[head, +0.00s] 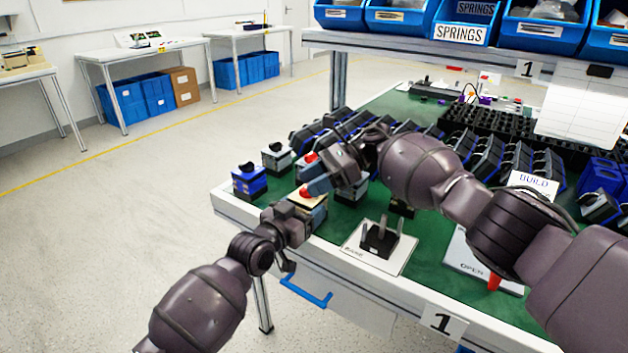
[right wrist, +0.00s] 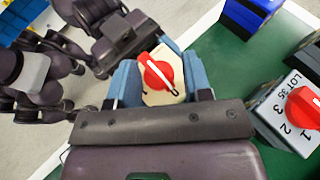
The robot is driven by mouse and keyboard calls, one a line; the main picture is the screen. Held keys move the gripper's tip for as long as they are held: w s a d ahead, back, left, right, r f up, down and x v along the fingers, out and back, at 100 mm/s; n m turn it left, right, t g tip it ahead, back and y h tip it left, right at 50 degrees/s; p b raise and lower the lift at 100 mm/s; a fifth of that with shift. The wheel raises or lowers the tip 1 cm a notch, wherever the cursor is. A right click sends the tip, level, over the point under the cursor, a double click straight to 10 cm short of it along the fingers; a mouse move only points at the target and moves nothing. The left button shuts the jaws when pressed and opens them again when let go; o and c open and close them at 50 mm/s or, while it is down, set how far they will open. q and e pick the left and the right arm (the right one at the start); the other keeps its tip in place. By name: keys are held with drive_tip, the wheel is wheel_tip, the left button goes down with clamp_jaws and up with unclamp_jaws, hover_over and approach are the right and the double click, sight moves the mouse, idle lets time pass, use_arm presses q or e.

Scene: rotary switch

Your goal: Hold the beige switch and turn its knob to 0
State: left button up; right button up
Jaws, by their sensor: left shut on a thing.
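The beige switch (head: 312,204) with a red knob (head: 305,192) is at the table's front-left edge. My left gripper (head: 290,221) is shut on it from the front left. The left gripper also shows at the upper left of the right wrist view (right wrist: 122,42). My right gripper (head: 318,184) is above the switch, its blue fingers pointing down to it. In the right wrist view the beige face (right wrist: 178,68) and red knob (right wrist: 158,75) lie between the spread fingers (right wrist: 160,85).
A blue switch (head: 250,181) and a white switch (head: 277,157) stand left of the grippers. In the right wrist view, a white switch with a red knob (right wrist: 303,108) is close on the right. A white mat with a dark fixture (head: 378,240) lies to the right.

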use_arm(q)
drive_tip(key=shift+a, duration=0.1)
use_arm(e)
drive_tip(key=shift+d, duration=0.1)
use_arm(q)
drive_tip(key=shift+w, duration=0.1)
use_arm(e)
drive_tip(key=shift+d+r, duration=0.15)
drive_tip(key=shift+d, duration=0.05)
use_arm(q)
drive_tip(key=shift+a, duration=0.1)
use_arm(e)
drive_tip(key=v, duration=0.7)
drive_tip(key=shift+w, duration=0.1)
use_arm(q)
drive_tip(key=o, duration=1.1)
drive_tip(key=shift+a, duration=0.1)
drive_tip(key=v, duration=1.2)
